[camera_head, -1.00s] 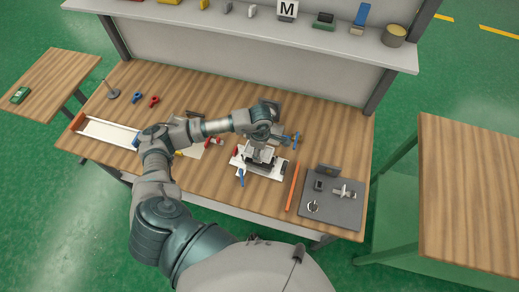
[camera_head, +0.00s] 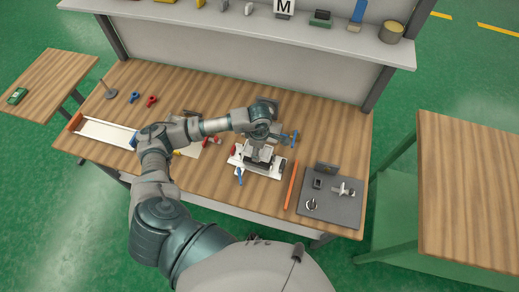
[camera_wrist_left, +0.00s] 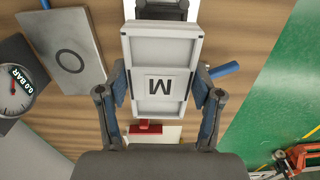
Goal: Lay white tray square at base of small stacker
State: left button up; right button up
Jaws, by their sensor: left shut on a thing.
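A white tray (camera_wrist_left: 162,50) with a raised rim and an "M" label fills the middle of the left wrist view. My left gripper (camera_wrist_left: 158,92) is shut on it, one finger against each long side. In the head view my left gripper (camera_head: 261,153) hangs over a white plate (camera_head: 274,172) on the bench, and its own body hides most of the tray there. I cannot tell whether the tray touches anything below. I cannot pick out the small stacker with certainty. My right gripper is not in view.
Blue handles (camera_head: 239,176) and a red part (camera_head: 236,148) surround the white plate. An orange bar (camera_head: 290,185) and a grey board with fittings (camera_head: 333,208) lie to the right. A long white channel (camera_head: 105,132) lies left. A shelf (camera_head: 250,25) spans the back.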

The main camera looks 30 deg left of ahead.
pick_arm(q)
jog(key=shift+d, duration=0.1)
dwell(0.4)
jog(key=shift+a, duration=0.2)
dwell(0.3)
jog(key=shift+f+b, duration=2.35)
jog(key=shift+f, duration=0.15)
jog(key=o, duration=1.6)
jog(key=shift+r, duration=0.15)
